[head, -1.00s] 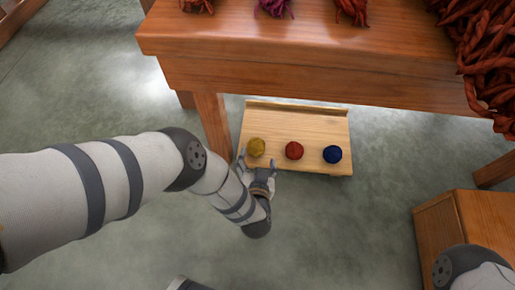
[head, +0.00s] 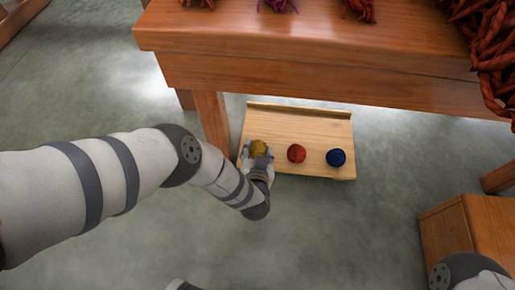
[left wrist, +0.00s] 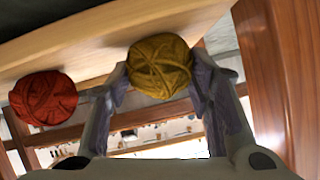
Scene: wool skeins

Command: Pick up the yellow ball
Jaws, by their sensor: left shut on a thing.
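The yellow ball (head: 259,147) is a wound ball of wool at the left end of a low light-wood board. My left gripper (head: 257,156) reaches in from the front and is shut on it. In the left wrist view the yellow ball (left wrist: 160,66) sits between the two fingertips (left wrist: 160,80), with a finger against each side. I cannot tell whether the ball still touches the board. Of my right arm only a part shows at the lower right of the head view; its gripper is out of view.
A red ball (head: 297,153) and a blue ball (head: 336,157) lie to the right on the board (head: 300,122). A wooden table (head: 330,75) with wool skeins stands above and behind; its leg (head: 212,120) is close left of the board. A wooden box (head: 446,232) stands at right.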

